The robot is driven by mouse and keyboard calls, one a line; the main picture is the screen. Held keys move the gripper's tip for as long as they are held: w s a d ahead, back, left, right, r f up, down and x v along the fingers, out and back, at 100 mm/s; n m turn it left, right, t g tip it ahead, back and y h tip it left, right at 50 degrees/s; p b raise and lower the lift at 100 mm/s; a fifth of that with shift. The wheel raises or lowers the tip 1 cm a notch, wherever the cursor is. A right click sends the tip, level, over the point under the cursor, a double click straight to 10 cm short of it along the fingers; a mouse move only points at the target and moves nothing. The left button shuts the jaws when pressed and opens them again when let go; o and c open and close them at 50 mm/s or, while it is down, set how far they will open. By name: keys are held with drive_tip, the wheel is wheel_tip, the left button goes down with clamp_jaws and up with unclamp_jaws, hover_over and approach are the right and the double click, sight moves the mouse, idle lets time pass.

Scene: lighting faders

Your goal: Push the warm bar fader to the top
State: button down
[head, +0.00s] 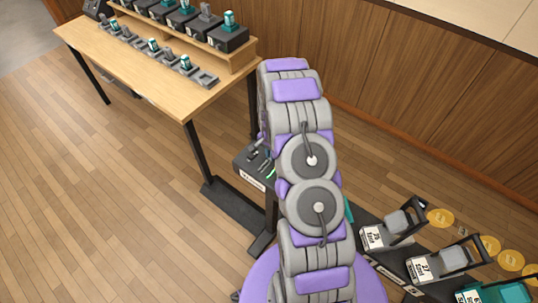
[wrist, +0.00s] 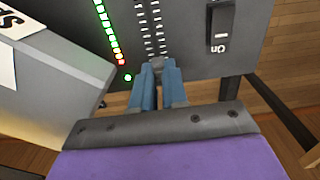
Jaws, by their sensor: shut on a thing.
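In the wrist view my gripper (wrist: 157,78) has its two blue fingers closed on a small grey fader cap (wrist: 156,62). The cap sits at the near, lower end of the visible tick-marked track (wrist: 150,28) on a dark grey panel (wrist: 185,35). No label naming this fader is readable, so I cannot tell from lettering that it is the warm bar fader. In the head view the control box (head: 243,160) is beside my arm, which covers part of it and hides my gripper.
A lit LED column (wrist: 110,35) is left of the track and an "On" switch (wrist: 221,22) is right. A grey block (wrist: 50,85) with a white label is at left. A wooden table (head: 140,65) holds small devices. A low rack (head: 395,270) stands right of my arm.

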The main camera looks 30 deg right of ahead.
drive_tip(key=c, duration=1.1)
unclamp_jaws()
drive_tip(key=shift+w+d, duration=0.1)
drive_tip(key=shift+d, duration=0.1)
drive_tip(key=shift+c, duration=0.2)
drive_tip(key=shift+a+r, duration=0.1)
drive_tip(key=shift+r, duration=0.2)
wheel_tip(320, 180, up, 17)
drive_tip(key=p, duration=0.2)
drive_tip(key=shift+f+p, duration=0.15)
drive_tip(key=shift+p, duration=0.25)
